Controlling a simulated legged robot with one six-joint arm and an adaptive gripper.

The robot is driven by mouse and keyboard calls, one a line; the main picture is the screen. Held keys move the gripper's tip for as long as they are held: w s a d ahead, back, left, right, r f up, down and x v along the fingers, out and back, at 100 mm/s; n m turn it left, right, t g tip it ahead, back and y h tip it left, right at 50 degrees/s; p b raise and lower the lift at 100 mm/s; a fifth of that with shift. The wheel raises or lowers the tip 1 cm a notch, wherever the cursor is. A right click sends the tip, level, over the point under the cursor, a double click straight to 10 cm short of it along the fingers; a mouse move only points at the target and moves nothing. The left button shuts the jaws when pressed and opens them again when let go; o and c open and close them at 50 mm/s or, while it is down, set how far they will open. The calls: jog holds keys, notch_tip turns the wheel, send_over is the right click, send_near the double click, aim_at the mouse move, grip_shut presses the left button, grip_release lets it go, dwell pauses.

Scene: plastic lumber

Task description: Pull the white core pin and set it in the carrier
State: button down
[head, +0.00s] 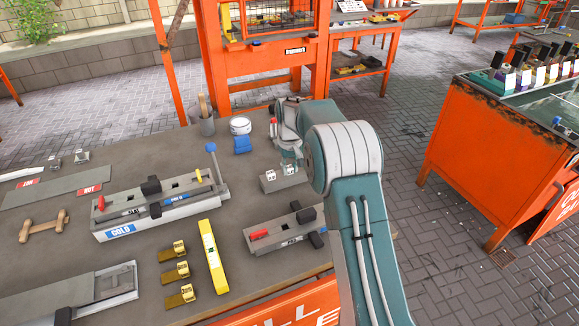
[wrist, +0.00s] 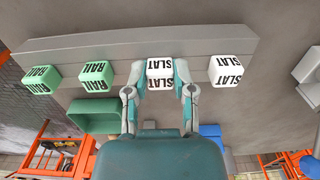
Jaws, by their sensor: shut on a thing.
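In the wrist view a long grey block (wrist: 125,45) bears a row of square-headed pins. My gripper (wrist: 159,78) is shut on a white pin head marked SLAT (wrist: 159,67), with one finger on each side. A second white SLAT head (wrist: 226,70) stands to its right, apart from the fingers. My arm hides the block's right part. I cannot tell which thing is the carrier.
Two green RAIL heads (wrist: 70,77) are left of my gripper, above a green tray (wrist: 95,116). In the head view a grey COLD mould (head: 160,207), a smaller grey mould (head: 285,230) and a yellow level (head: 212,257) lie on the table. A blue object (head: 242,145) is behind.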

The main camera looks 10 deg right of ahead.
jog(key=shift+c, duration=1.9)
grip_release()
jog(key=o, duration=0.4)
jog(key=shift+r, duration=0.1)
jog(key=shift+r, duration=3.4)
